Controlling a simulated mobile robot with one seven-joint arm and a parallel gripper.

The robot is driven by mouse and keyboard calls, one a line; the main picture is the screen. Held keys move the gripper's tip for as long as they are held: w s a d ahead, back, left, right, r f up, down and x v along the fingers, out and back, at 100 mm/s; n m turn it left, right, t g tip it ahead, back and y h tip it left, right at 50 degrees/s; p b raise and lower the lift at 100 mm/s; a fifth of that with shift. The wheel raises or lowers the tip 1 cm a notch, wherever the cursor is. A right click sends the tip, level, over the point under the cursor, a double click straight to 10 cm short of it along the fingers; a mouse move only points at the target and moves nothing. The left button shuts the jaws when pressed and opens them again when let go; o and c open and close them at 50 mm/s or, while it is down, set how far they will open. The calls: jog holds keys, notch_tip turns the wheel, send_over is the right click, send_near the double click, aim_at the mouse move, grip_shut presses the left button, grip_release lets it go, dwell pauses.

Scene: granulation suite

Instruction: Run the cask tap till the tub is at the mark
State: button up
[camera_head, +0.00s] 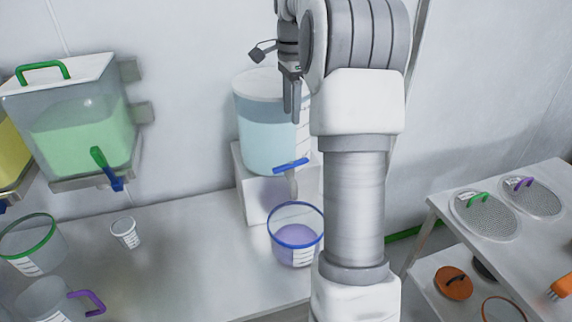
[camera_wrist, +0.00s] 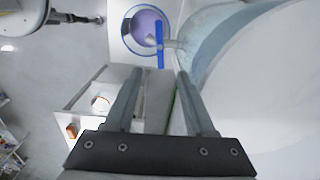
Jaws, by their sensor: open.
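The cask (camera_head: 262,135) is a clear round vessel of pale blue liquid on a white block. Its tap has a blue bar handle (camera_head: 291,166) over a grey spout; the handle also shows in the wrist view (camera_wrist: 159,45), lying crosswise to the spout. The tub (camera_head: 296,238), blue-rimmed with white scale lines, stands below the spout with purple liquid in it; its inside shows in the wrist view (camera_wrist: 142,30). I cannot make out a stream or the exact mark. My gripper (camera_head: 291,112) is open and empty, pointing down by the cask's upper front, above the handle and apart from it.
A green-handled hopper (camera_head: 80,130) with green contents hangs at left. A green-rimmed tub (camera_head: 32,245), a small white cup (camera_head: 125,232) and a purple-handled jug (camera_head: 50,300) stand on the bench. A rack (camera_head: 500,225) with round sieves is at right. The bench middle is clear.

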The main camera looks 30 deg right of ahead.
aim_at(291, 163)
notch_tip(291, 163, down, 17)
dwell(0.4)
grip_shut()
dwell(0.3)
